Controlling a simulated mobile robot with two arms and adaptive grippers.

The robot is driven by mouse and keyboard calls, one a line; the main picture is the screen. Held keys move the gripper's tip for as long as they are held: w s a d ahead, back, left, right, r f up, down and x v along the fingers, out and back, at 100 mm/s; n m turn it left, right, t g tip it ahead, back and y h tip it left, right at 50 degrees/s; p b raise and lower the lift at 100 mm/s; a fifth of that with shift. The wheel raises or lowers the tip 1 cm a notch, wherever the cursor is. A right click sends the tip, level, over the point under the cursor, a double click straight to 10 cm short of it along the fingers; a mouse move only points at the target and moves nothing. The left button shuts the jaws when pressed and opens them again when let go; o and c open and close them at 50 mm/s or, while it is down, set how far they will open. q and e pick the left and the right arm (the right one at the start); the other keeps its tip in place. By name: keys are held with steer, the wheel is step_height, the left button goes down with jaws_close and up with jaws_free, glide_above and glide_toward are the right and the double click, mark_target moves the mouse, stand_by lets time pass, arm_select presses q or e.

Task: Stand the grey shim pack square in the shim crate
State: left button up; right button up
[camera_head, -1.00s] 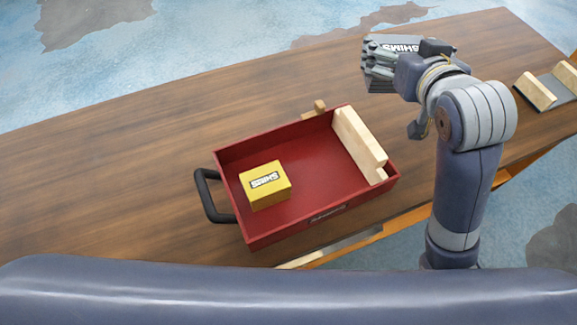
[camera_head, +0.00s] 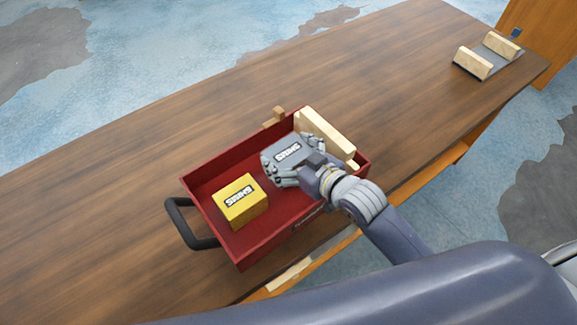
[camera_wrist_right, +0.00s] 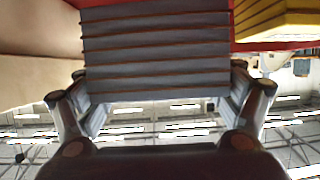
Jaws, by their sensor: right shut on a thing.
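The grey shim pack (camera_head: 287,151) with a white SHIMS label is in my right gripper (camera_head: 293,161), which is shut on it. Pack and gripper are over the inside of the red shim crate (camera_head: 222,160), between the yellow shim pack and the pale wooden strips. I cannot tell whether the grey pack touches the crate floor. In the right wrist view the grey pack (camera_wrist_right: 155,55) shows its layered side between the fingers (camera_wrist_right: 155,95). The yellow shim pack (camera_head: 240,203) sits in the crate toward its handle end; it also shows in the wrist view (camera_wrist_right: 278,20). My left gripper is out of view.
Pale wooden strips (camera_head: 325,134) stand along the crate's right end. A black handle (camera_head: 178,224) is on its left end. A small wooden block (camera_head: 276,117) is behind the crate. A grey plate with two wooden blocks (camera_head: 488,56) lies far right. The table's left is bare.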

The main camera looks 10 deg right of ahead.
steer(key=shift+f, duration=2.25)
steer(key=shift+f, duration=0.15)
steer(key=o, duration=1.1)
steer(key=v, duration=1.2)
steer(key=shift+b, duration=0.45)
steer(key=shift+d, duration=0.1)
